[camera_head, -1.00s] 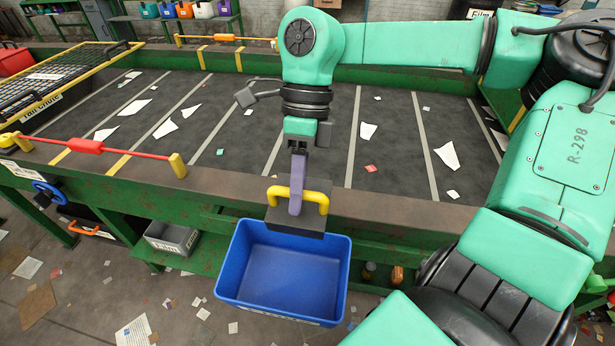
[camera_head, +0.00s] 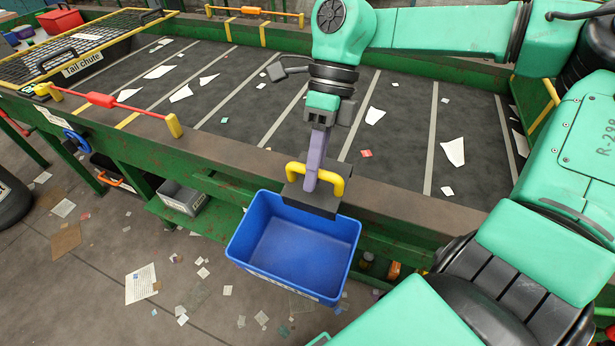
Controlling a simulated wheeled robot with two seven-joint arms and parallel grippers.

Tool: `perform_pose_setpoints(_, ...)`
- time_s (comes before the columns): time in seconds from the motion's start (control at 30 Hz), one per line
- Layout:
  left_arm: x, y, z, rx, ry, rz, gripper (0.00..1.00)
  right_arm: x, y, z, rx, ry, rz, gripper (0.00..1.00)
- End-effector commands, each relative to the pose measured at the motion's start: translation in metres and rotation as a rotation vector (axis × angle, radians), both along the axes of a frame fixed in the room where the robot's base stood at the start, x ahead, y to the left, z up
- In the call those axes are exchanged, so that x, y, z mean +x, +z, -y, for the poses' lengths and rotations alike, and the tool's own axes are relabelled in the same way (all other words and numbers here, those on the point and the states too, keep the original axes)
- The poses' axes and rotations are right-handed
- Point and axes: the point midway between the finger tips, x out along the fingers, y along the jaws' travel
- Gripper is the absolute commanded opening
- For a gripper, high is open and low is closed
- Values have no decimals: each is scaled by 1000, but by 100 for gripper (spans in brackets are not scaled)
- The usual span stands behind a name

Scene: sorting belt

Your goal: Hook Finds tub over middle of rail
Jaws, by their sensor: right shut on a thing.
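The blue tub (camera_head: 290,250) is upright, open at the top and looks empty. It is at the near side of the belt's brown-topped near rail (camera_head: 400,208). A dark plate (camera_head: 310,203) with a yellow handle (camera_head: 337,185) stands at the tub's back edge and overlaps the rail top in the picture. I cannot tell whether its hook rests on the rail or is just above it. The label on the tub's front is too slanted to read. My right gripper (camera_head: 313,180) points down and is shut on the yellow handle.
A red-barred handle on yellow posts (camera_head: 110,101) stands on the rail to the left, beside the Tail chute (camera_head: 84,65) and its mesh. A grey bin (camera_head: 182,197) sits on the lower green shelf. Paper scraps lie on the dark belt (camera_head: 240,85) and floor.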

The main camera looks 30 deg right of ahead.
Motion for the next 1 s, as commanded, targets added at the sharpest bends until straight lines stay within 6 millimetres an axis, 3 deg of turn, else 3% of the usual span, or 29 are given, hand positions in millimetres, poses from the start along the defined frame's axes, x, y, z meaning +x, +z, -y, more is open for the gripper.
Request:
perform_pose_setpoints(0.53, -6, 10, 2, -3, -2, -11, 86, 36, -7, 53, -1, -2, 0, 0)
perform_pose_setpoints(1.0, -7, 11, 4, -4, -2, -12, 86, 41, -9, 60, -2, 0, 1, 0)
